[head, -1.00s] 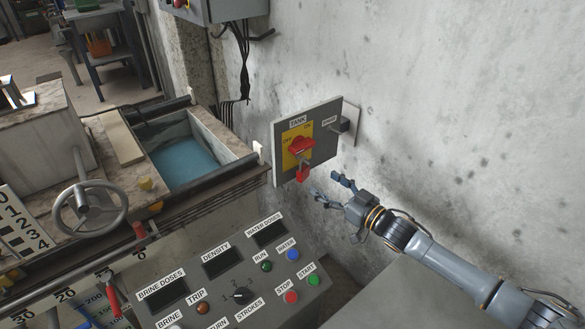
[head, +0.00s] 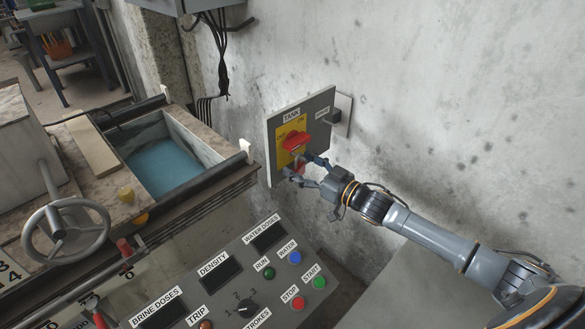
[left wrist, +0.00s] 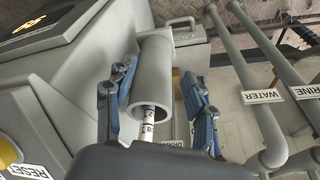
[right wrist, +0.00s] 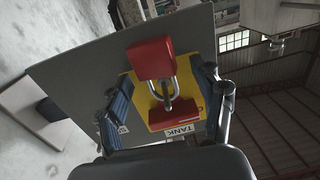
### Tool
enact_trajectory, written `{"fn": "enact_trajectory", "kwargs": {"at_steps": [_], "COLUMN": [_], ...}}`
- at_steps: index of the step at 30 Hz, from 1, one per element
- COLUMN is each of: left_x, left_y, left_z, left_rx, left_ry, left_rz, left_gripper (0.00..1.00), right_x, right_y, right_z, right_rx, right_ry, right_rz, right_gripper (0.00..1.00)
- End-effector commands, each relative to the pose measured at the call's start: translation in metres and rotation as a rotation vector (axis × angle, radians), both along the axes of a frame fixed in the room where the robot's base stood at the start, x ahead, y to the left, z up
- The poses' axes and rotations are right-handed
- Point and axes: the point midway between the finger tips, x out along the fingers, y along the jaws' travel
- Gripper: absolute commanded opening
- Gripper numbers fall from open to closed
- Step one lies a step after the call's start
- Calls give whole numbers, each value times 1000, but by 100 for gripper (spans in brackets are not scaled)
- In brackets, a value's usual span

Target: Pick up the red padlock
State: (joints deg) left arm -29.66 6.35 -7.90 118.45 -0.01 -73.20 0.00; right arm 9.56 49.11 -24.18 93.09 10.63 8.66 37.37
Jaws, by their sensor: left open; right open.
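The red padlock (head: 298,168) hangs by its shackle below the red switch handle (head: 296,142) on the grey tank panel (head: 275,165). In the right wrist view, the padlock body (right wrist: 152,58) and its metal shackle show clearly, with the red handle (right wrist: 175,117) beside the TANK label. My right gripper (head: 309,171) is open at the panel, and its fingers partly cover the padlock in the head view. In the right wrist view, its fingers (right wrist: 165,85) stand on either side of the padlock and handle, not closed. My left gripper (left wrist: 157,75) is open, seen only in its wrist view.
A grey tube (left wrist: 152,85) lies between my left fingers in that view; contact is unclear. The concrete wall (head: 430,90) stands behind the panel. A button console (head: 225,285), handwheel (head: 66,232) and blue-water tank (head: 165,168) lie left and below.

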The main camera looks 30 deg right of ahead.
Motion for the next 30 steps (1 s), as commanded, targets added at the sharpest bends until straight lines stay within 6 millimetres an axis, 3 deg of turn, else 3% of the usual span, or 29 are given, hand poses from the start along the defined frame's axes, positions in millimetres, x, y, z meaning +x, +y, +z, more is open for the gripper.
{"fn": "enact_trajectory", "kwargs": {"at_steps": [5,14,26,30], "left_x": [0,0,1,-3], "left_y": [0,0,0,0], "left_z": [0,0,0,-11], "left_rx": [0,0,-2,1], "left_ry": [1,0,-4,10], "left_rz": [0,0,0,-1], "left_gripper": [54,54,54,54], "right_x": [0,0,0,1], "right_y": [0,0,0,1], "right_z": [1,0,2,4], "right_rx": [0,0,0,0], "right_ry": [0,0,-1,-1], "right_rz": [0,0,0,0], "right_gripper": [66,5,5,5]}}
